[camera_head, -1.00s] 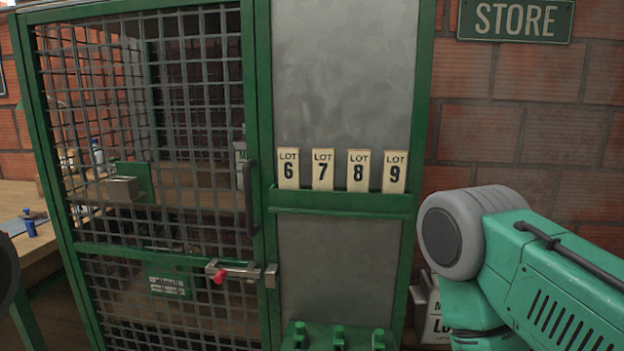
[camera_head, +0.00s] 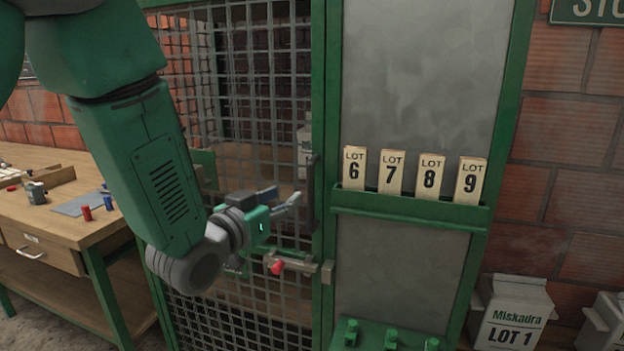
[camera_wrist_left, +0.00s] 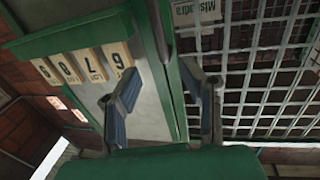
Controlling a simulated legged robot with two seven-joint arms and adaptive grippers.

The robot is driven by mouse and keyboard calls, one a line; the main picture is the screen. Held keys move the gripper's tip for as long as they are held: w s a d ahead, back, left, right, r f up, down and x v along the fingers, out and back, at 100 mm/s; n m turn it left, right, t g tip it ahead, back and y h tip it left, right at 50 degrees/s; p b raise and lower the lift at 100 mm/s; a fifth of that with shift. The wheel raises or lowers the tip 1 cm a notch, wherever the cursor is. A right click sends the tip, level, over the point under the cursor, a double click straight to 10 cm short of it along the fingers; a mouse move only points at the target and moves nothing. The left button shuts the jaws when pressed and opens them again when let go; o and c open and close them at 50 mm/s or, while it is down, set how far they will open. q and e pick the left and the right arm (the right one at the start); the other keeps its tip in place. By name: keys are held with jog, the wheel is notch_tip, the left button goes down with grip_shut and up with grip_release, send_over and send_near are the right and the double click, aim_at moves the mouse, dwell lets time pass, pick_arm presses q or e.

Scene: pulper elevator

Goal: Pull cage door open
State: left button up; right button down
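The cage door (camera_head: 255,80) is green-framed wire mesh and looks closed against the frame beside the grey panel. Its dark upright handle (camera_head: 314,195) is on the door's right edge; a dark bar (camera_wrist_left: 166,38) that looks like it shows in the left wrist view. A latch with a red knob (camera_head: 278,267) sits below the handle. My left gripper (camera_head: 287,194) is left of the handle, fingers towards it. In the left wrist view the gripper (camera_wrist_left: 160,72) is open and empty, its fingertips to either side of the bar and apart from it. My right gripper is out of view.
Lot cards (camera_head: 391,173) stand in a green rail on the grey panel (camera_head: 420,80). Green pegs (camera_head: 391,338) stick out below. A wooden workbench (camera_head: 62,222) is at left. A white Lot 1 container (camera_head: 512,318) is at lower right, by the brick wall.

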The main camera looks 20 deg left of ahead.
aim_at(309, 181)
pick_arm(q)
jog(key=x, duration=1.1)
jog(key=shift+d, duration=0.1)
grip_shut()
